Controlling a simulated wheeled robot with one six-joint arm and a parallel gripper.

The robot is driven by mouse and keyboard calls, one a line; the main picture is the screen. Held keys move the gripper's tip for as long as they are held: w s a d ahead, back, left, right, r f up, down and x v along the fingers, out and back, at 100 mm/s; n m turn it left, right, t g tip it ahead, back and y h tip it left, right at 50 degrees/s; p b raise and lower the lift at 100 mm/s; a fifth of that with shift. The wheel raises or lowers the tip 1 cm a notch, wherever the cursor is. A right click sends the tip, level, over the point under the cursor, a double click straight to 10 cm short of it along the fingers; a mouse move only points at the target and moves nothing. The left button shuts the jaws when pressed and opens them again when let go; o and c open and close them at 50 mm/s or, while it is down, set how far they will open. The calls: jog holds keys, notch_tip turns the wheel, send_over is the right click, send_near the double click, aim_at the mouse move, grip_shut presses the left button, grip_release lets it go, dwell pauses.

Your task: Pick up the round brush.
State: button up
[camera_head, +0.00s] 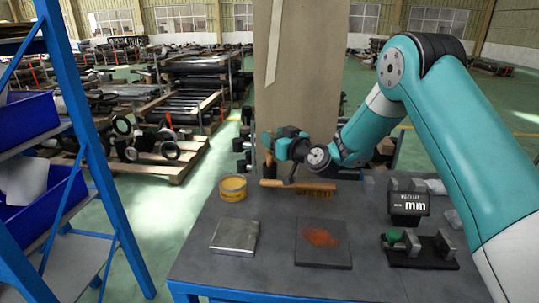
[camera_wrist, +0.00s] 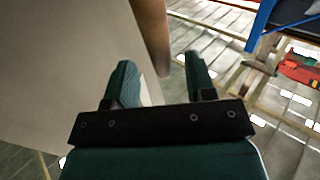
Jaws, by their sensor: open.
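My gripper (camera_head: 269,150) is open at the back edge of the workbench, with its fingers pointing left in the head view. In the wrist view, a brown rounded wooden handle (camera_wrist: 152,38) comes down from the top between the two open fingers (camera_wrist: 160,70). It looks like the round brush's handle; I cannot tell whether it touches either finger. In the head view a brown upright piece (camera_head: 268,141) shows at the fingers, partly hidden by my gripper. The brush's bristles cannot be made out.
On the workbench (camera_head: 190,262) a wooden brush with bristles (camera_head: 318,190) lies just below my gripper. A yellow tin (camera_head: 233,188), a metal block (camera_head: 235,236), a dark plate with an orange patch (camera_head: 322,243) and a gauge (camera_head: 408,203) stand nearby. A blue rack (camera_head: 95,150) is at left.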

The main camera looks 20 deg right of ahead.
jog(key=shift+w+a+r+p, duration=0.15)
jog(key=shift+w+a+p, duration=0.2)
jog(key=shift+w, duration=0.25)
jog(key=shift+w+a+r+p, duration=0.15)
jog(key=shift+w+a+p, duration=0.2)
jog(key=shift+w, duration=0.25)
jog(key=shift+w+a+f, duration=0.15)
jog(key=shift+w+f, duration=0.05)
jog(key=shift+w, duration=0.3)
grip_shut()
jog(key=shift+r, duration=0.1)
